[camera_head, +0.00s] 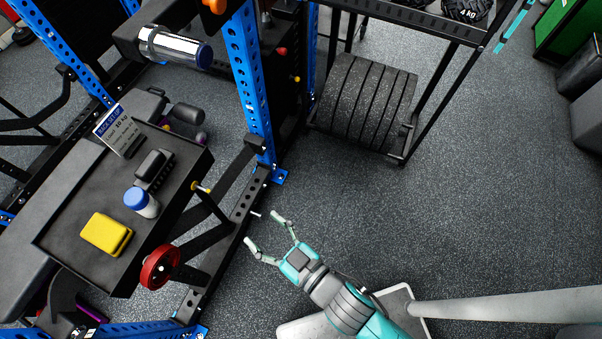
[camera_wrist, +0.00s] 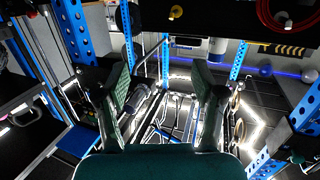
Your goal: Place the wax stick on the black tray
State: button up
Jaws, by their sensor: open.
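A white cylinder with a blue cap (camera_head: 141,202) stands on a black rimmed tray (camera_head: 75,213) at left in the head view. It may be the wax stick; I see no label naming it. My gripper (camera_head: 263,227) is open and empty, to the right of the tray and apart from it, above the floor beside a black rack beam. In the wrist view my gripper's two fingers (camera_wrist: 161,85) stand wide apart with nothing held between them. I cannot pick out the cylinder or the tray in the wrist view.
The tray also holds a yellow box (camera_head: 106,234), a black block (camera_head: 154,169) and a small sign (camera_head: 118,131). A blue upright (camera_head: 250,85) stands behind; a red wheel (camera_head: 160,266) sits by the tray's near edge. Open floor (camera_head: 480,220) lies right.

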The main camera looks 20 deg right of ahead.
jog(key=s+d+r+m+h, duration=0.2)
jog(key=s+d+m+h, duration=0.4)
jog(key=s+d, duration=1.2)
jog(key=shift+s+d+r+h, duration=0.3)
jog(key=shift+d+h, duration=0.4)
jog(key=shift+h, duration=0.5)
